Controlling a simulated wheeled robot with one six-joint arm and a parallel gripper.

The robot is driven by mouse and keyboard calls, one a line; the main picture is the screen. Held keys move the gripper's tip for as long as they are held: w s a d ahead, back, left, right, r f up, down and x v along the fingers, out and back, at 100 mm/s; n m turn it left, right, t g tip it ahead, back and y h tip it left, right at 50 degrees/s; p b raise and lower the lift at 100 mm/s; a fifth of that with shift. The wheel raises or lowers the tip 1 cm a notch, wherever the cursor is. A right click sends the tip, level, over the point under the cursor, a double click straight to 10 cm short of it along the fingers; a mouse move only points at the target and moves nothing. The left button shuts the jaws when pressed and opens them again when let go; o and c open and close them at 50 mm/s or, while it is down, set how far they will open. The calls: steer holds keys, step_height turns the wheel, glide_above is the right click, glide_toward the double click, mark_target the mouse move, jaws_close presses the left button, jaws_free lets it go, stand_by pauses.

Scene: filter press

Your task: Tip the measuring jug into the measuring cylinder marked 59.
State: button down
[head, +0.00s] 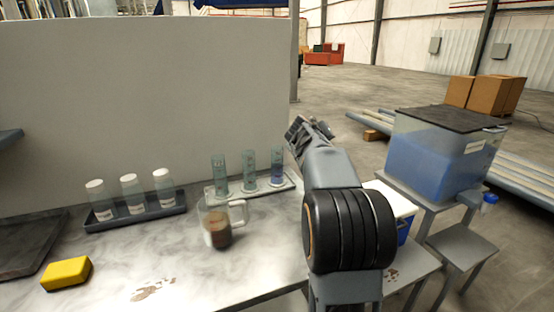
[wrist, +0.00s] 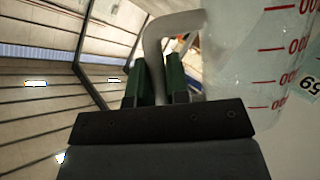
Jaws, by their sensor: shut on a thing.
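My gripper (wrist: 153,92) is shut on the curved grey handle of the clear measuring jug (wrist: 235,75), whose wall with red marks fills the right of the wrist view. A label reading 59 shows at that view's right edge; I cannot tell whether it is on the jug. In the head view my gripper (head: 300,130) is raised to the right of the cylinders, and I cannot make out the held jug. Three clear cylinders, left (head: 219,177), middle (head: 249,172) and right (head: 277,168), stand upright in a pale tray. The right one shows blue inside. Their numbers are unreadable.
A clear handled vessel with brown contents (head: 216,228) stands before the cylinder tray (head: 232,194). White-capped bottles stand in a dark tray (head: 108,224) at left, near a yellow block (head: 67,273). A blue-filled tank (head: 432,160) is at right. A grey panel (head: 140,100) closes the back.

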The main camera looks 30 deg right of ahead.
steer(key=s+d+f+m+t+y+b, duration=0.2)
steer(key=s+d+f+m+t, duration=0.1)
steer(key=f, duration=0.6)
steer(key=shift+s+d+m, duration=0.35)
steer(key=shift+s+m, duration=0.35)
steer(key=shift+m, duration=0.3)
steer(key=shift+f, duration=0.1)
